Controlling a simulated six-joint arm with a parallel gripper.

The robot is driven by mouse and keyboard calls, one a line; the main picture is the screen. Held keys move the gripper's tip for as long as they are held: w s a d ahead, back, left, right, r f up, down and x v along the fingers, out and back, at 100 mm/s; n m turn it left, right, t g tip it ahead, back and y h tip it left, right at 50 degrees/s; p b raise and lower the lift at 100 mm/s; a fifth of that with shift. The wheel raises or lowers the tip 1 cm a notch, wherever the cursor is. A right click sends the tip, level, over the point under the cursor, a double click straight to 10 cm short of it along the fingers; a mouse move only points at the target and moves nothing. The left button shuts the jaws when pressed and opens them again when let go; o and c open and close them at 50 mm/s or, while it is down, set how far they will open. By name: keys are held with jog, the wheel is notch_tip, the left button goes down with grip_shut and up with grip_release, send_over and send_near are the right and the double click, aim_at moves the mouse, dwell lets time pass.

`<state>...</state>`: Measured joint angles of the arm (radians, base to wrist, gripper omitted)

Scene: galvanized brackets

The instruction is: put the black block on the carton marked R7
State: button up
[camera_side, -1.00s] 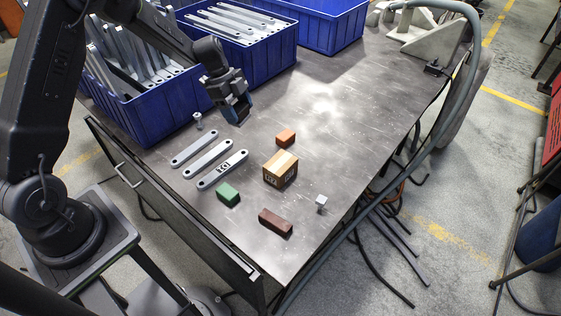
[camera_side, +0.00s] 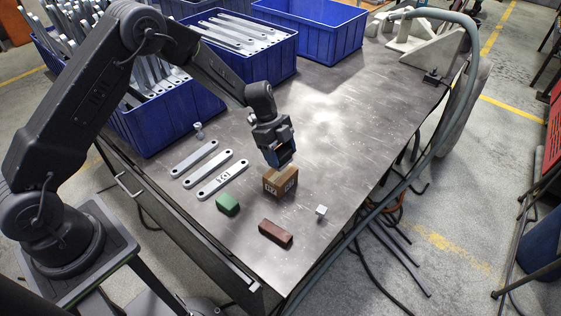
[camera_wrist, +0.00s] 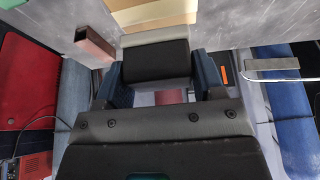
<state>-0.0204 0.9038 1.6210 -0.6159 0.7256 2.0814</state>
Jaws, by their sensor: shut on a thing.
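The black block (camera_wrist: 155,62) is between the blue fingertips of my gripper (camera_wrist: 160,82) in the wrist view, with a pale grey strip along its upper edge. In the side view my gripper (camera_side: 280,156) points down just above and behind the brown carton (camera_side: 271,187), hiding part of its top. The carton's dark printed mark is too small to read surely. The carton's tan top (camera_wrist: 150,14) also shows at the upper edge of the wrist view. I cannot tell whether the held block touches the carton.
A green block (camera_side: 228,204), a dark red block (camera_side: 275,233) and a small grey cube (camera_side: 321,211) lie around the carton. Flat metal bars (camera_side: 194,158) and a bolt (camera_side: 198,131) lie to the left. Blue bins (camera_side: 165,120) line the back left.

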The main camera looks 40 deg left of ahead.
aim_at(281, 162)
jog(key=shift+f, duration=1.75)
jog(key=shift+f, duration=0.1)
jog(key=o, duration=0.9)
